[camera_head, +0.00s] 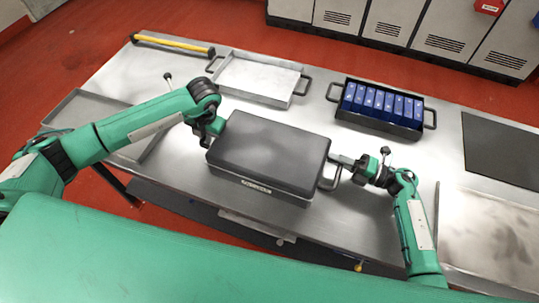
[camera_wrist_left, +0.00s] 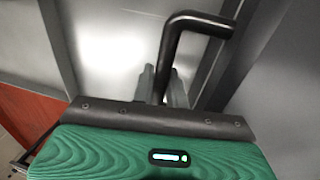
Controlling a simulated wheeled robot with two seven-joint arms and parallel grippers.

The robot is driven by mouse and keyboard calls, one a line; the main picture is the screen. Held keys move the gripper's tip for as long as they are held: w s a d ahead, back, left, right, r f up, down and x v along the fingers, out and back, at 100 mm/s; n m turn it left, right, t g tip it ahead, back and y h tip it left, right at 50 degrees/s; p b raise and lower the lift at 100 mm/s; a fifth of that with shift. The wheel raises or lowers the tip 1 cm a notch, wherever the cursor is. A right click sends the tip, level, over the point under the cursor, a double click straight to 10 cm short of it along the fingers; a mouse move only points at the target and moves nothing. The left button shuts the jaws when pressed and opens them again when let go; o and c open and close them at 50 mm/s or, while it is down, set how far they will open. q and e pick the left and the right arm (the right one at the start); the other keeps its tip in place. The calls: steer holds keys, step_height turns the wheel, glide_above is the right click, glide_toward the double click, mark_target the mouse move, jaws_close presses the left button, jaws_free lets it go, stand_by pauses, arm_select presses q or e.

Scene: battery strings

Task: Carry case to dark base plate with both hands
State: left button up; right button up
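The case (camera_head: 270,143) is a wide box with a flat black lid and a pale label on its front, at the middle of the head view. I cannot tell whether it rests on the table or hangs just above it. My left gripper (camera_head: 213,130) is at its left side. In the left wrist view, the fingers (camera_wrist_left: 160,88) close around the black bar handle (camera_wrist_left: 172,50). My right gripper (camera_head: 342,160) is at the right handle (camera_head: 331,180); its finger gap is too small to see. The dark base plate (camera_head: 505,150) lies flat and bare at the right.
A black crate (camera_head: 378,122) of blue batteries (camera_head: 382,103) stands between case and plate, towards the back. An empty pale tray (camera_head: 258,80) is behind the case, with a yellow bar (camera_head: 175,45) at the back left. A stained metal plate (camera_head: 490,235) lies front right.

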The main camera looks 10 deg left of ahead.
arm_select(q)
jaws_close()
arm_select(e)
steer(key=shift+f, duration=0.1)
jaws_close()
arm_select(q)
steer(key=shift+w+r, duration=0.1)
steer(key=shift+r, duration=0.1)
arm_select(e)
steer(key=shift+w+r, duration=0.1)
steer(key=shift+r, duration=0.15)
arm_select(q)
steer(key=shift+r, duration=0.1)
arm_select(e)
steer(key=shift+r, duration=0.1)
